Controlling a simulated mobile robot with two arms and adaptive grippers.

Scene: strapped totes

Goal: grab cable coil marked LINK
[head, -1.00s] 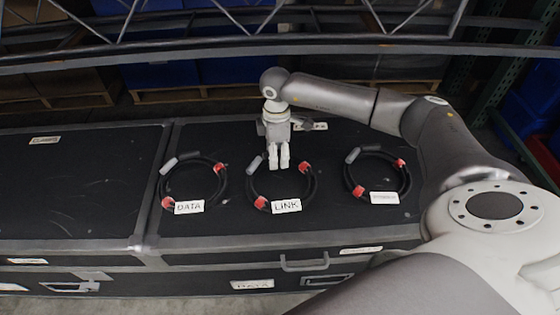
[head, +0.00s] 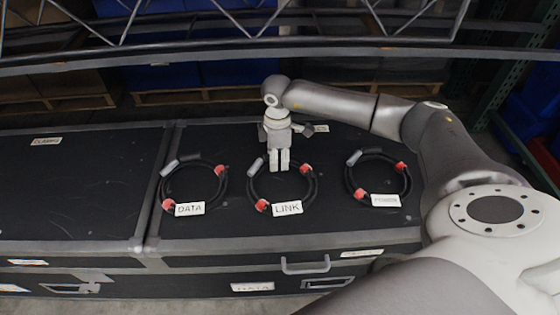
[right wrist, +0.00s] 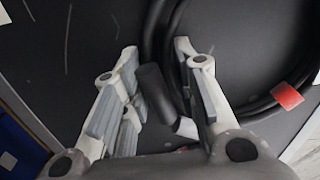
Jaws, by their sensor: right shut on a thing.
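The cable coil marked LINK (head: 287,208) is a black ring with red bands and a white label. It lies on the dark case lid, between two similar coils. My right gripper (head: 279,168) comes down at the coil's far side, fingers pointing down. In the right wrist view, black cable of the coil (right wrist: 288,96) runs between the fingers of my right gripper (right wrist: 158,52), which is shut on it. A dark sleeve with a grey end also shows between the fingers. The coil appears still low at the lid. My left gripper is not in view.
The coil marked DATA (head: 190,209) lies to the left, and another labelled coil (head: 385,200) to the right; its label is too small to read. A second case (head: 70,190) at the left has a clear lid. A metal truss (head: 250,53) crosses behind.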

